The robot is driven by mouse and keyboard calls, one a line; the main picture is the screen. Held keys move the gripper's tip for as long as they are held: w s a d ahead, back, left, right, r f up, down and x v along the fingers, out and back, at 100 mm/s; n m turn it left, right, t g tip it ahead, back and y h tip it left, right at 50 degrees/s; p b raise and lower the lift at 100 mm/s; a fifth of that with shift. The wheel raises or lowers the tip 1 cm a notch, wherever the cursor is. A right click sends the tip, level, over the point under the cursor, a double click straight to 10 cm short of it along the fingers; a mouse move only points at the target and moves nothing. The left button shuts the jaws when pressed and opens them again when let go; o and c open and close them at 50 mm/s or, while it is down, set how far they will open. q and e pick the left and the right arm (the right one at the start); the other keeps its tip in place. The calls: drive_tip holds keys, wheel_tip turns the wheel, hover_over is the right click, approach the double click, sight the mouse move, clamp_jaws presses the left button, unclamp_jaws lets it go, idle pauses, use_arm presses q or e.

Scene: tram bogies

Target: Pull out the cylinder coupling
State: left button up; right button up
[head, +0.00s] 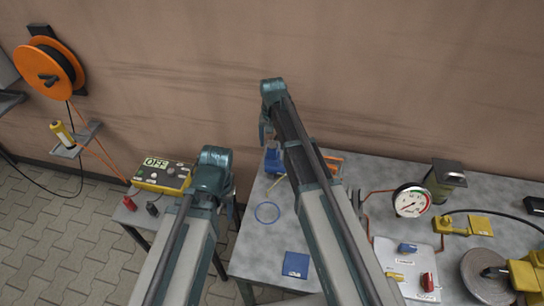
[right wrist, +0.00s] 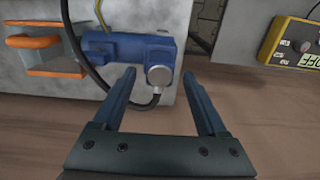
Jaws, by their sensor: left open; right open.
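A blue cylinder (right wrist: 118,47) lies on the grey table, with a round grey-capped coupling (right wrist: 159,76) at its end and a dark hose leading from it. Part of the blue cylinder shows in the head view (head: 273,160), mostly behind my right arm. My right gripper (right wrist: 160,78) is open, its two fingers pointing toward the coupling, one on each side of it in the picture. I cannot tell whether they touch it. My left gripper (head: 232,208) is open, low beside the table's left edge, mostly hidden by its wrist.
An orange bracket (right wrist: 47,48) stands beside the cylinder. A blue ring (head: 267,212) and a blue box (head: 295,264) lie on the table (head: 258,245). A gauge (head: 411,201) stands further right. A yellow control box (head: 163,176) reading OFF sits on a side stand at left.

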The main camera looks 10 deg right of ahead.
sight(272, 146)
wheel_tip(272, 146, down, 4)
drive_tip(key=b, duration=0.3)
drive_tip(key=shift+f, duration=0.1)
use_arm(q)
wheel_tip(272, 146, down, 4)
drive_tip(key=shift+f, duration=0.1)
idle(0.4)
use_arm(e)
clamp_jaws()
drive_tip(key=shift+r, duration=0.2)
idle(0.3)
use_arm(q)
wheel_tip(272, 146, up, 6)
drive_tip(key=p, duration=0.6)
use_arm(e)
drive_tip(key=shift+r, duration=2.9)
